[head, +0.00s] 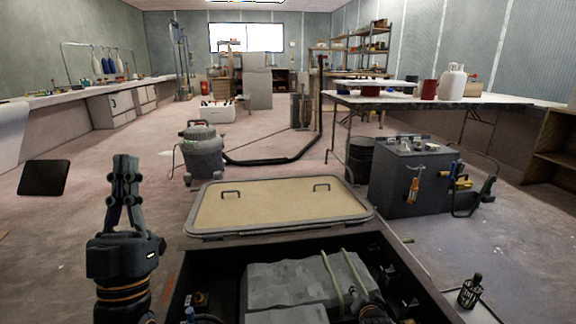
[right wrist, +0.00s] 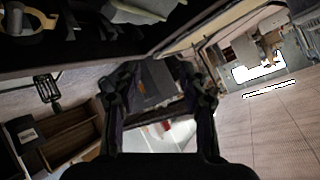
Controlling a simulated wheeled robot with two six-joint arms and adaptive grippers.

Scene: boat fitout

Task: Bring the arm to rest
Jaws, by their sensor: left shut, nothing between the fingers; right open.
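My left gripper (head: 124,165) stands upright at the left of the head view, its two fingers together and empty. It is to the left of the open hatch, clear of any object. My right gripper (right wrist: 157,74) shows in the right wrist view with its fingers spread apart and nothing between them. In the head view a dark part low in the hatch opening, near the bottom edge, may belong to my right arm; its fingers cannot be made out there.
The dark-framed hatch opening (head: 213,268) holds grey blocks (head: 290,284) and hoses. A tan hatch lid (head: 277,208) lies behind it. A grey cabinet (head: 405,180) with tools stands right, a vacuum (head: 202,155) behind left. A table (head: 400,102) stands back right. Floor left is mostly clear.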

